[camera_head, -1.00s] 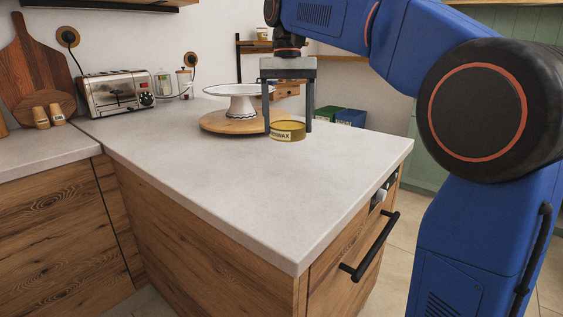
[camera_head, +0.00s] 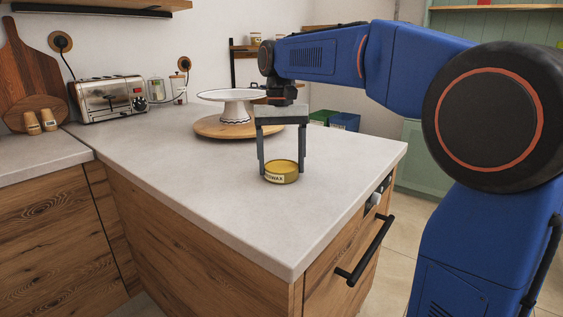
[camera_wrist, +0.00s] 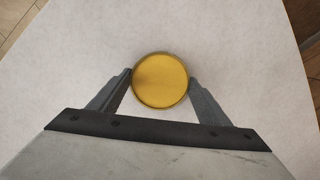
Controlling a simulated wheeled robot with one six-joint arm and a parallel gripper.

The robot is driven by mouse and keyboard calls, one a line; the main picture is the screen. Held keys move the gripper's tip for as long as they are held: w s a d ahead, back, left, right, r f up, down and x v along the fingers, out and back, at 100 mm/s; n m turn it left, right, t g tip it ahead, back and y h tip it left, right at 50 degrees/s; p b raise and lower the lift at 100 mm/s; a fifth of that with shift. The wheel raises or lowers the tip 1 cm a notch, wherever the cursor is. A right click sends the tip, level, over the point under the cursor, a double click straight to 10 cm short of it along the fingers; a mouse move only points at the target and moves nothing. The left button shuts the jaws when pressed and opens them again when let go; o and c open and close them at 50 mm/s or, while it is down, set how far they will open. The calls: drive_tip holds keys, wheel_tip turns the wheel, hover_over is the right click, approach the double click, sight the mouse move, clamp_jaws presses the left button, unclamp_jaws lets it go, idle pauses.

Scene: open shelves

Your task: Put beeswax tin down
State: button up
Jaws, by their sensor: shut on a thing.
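The beeswax tin (camera_head: 281,172) is a round, yellow-gold tin with a pale label on its side, upright just over or on the pale countertop (camera_head: 215,205). I cannot tell whether its base touches the surface. My gripper (camera_head: 281,167) points down and is shut on the tin, one finger on each side. In the wrist view the tin's round gold lid (camera_wrist: 160,80) lies between the two fingertips (camera_wrist: 160,88), with pale countertop around it.
A white cake stand (camera_head: 232,97) on a round wooden board (camera_head: 222,127) stands behind the gripper. A toaster (camera_head: 108,98) is at the back left. The countertop's front and left are clear. Its right edge is near the tin, above a drawer with a black handle (camera_head: 366,250).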

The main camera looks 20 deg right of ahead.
drive_tip(key=shift+f, duration=0.1)
drive_tip(key=o, duration=1.6)
